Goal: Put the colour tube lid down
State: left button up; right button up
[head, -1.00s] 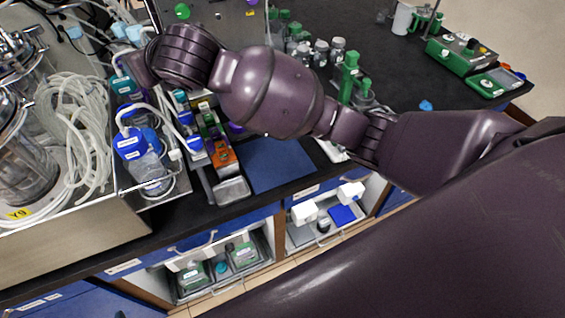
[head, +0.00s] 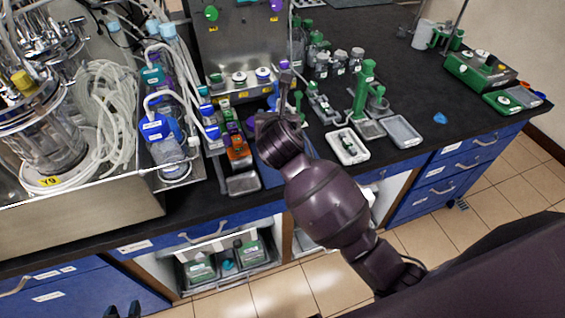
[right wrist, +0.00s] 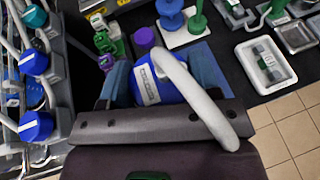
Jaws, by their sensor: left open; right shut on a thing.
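A blue lid (right wrist: 150,85) with a white label and a pale, curved hose sits between the jaws of my right gripper (right wrist: 160,78) in the right wrist view. In the head view my right gripper (head: 279,112) is over the worktop, above the blue mat (head: 270,176), and the lid is hidden or too small to make out. Whether the lid touches anything below cannot be told. My left gripper (head: 122,312) shows only its dark fingertips at the bottom left edge of the head view, apart and empty, well below the worktop.
A rack with an orange block (head: 238,152) stands left of the mat. Blue-capped bottles with hoses (head: 157,128) are further left. A white tray (head: 348,146), a grey tray (head: 402,131) and a green stand (head: 364,88) are to the right. The black worktop beyond is partly clear.

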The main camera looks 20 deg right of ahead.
notch_tip(320, 180, down, 14)
jog(key=shift+r+b, duration=0.25)
jog(key=shift+b, duration=0.9)
notch_tip(320, 180, down, 4)
jog(key=shift+f+b, duration=0.15)
jog(key=shift+b, duration=0.45)
jog(key=shift+f, duration=0.25)
